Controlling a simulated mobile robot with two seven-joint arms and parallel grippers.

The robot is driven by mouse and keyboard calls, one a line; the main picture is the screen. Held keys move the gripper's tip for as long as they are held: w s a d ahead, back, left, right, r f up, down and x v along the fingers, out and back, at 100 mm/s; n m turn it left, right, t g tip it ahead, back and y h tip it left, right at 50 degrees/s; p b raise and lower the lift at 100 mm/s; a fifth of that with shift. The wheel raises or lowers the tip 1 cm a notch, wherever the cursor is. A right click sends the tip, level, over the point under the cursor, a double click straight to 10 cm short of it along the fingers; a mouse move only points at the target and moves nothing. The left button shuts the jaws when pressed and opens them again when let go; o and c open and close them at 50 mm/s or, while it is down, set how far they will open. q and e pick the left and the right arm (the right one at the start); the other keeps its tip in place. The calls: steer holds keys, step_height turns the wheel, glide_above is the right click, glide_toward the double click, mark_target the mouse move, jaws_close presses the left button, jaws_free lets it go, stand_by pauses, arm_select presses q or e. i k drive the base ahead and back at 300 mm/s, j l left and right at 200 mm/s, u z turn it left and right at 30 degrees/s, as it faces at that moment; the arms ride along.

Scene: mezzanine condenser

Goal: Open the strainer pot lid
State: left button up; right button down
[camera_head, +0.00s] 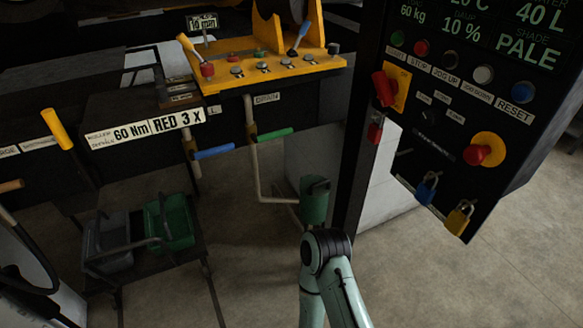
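I cannot pick out a strainer pot or its lid with certainty. A dark green, upright cylinder (314,203) with a wider top stands at the lower centre, just beyond my arm's dark joint. A pale pipe (256,165) runs down from the machine and bends toward it. I cannot tell whether the cylinder is the pot or part of my arm. My pale green arm comes in from the bottom, right of centre, and hides the cylinder's lower part. Neither of my grippers can be made out.
A yellow panel (330,63) with levers and knobs is at the top. A black control box (447,137) with padlocks hangs at right, beside a dark post (360,150). A dark cart (160,270) carries grey and green bins at lower left. Bare floor (420,285) shows lower right.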

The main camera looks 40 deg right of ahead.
mark_target(312, 187)
steer(key=z, duration=1.55)
